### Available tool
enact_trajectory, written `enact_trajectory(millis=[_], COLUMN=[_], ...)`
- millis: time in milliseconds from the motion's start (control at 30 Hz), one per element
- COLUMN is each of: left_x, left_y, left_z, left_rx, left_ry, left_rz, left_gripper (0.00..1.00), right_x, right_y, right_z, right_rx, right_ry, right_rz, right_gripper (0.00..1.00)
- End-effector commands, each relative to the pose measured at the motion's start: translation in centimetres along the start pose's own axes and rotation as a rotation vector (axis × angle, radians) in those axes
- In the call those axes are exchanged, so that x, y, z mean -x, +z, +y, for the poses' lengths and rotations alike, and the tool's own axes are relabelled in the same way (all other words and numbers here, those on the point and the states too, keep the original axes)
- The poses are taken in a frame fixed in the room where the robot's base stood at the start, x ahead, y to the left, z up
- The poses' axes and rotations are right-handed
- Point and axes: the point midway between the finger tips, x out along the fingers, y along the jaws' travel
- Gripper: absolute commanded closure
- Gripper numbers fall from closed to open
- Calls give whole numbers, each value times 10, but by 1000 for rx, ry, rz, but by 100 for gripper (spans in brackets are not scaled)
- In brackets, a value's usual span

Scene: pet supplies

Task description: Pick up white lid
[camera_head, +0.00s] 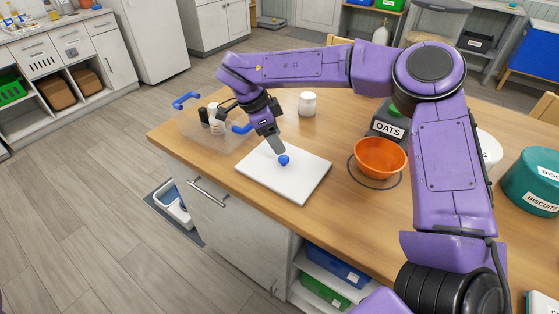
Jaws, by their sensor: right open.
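The white lid (299,183) is a flat white square lying on the wooden counter near its front edge. A round blue knob (284,160) sits at its middle. My right gripper (275,147) reaches in from above and behind, with its fingers pointing down just over the lid, close beside the knob. It is open and holds nothing. The gap between the fingers is hard to make out, and I cannot tell whether they touch the knob. My left gripper is not in view.
A clear bin with blue handles (184,100) holding dark and white bottles stands left of the lid. A white jar (307,104) is behind it. An orange bowl (381,157), a box labelled OATS (388,128) and a teal BISCUITS tub (536,180) stand to the right.

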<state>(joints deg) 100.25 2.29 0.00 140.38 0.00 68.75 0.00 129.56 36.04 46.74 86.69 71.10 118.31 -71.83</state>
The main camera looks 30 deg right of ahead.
Motion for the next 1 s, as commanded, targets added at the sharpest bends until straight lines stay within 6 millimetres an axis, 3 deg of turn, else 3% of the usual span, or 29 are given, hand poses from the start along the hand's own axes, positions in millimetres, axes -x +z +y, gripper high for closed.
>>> enact_trajectory(millis=[400, 667, 700, 900, 1000], left_x=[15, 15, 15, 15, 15], left_y=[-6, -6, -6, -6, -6], left_z=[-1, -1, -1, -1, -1], left_rx=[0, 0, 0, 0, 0], left_ry=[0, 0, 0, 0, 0], left_rz=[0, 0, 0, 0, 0], left_gripper=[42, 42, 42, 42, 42], right_x=[-61, -70, -70, -69, -69], right_y=[10, 11, 11, 11, 11], right_z=[1, 0, 0, 0, 0], right_rx=[2, 2, 3, 3, 2], right_ry=[1, -3, -3, -3, -3], right_rz=[1, 1, 1, 2, 1], right_gripper=[37, 37, 40, 100, 100])
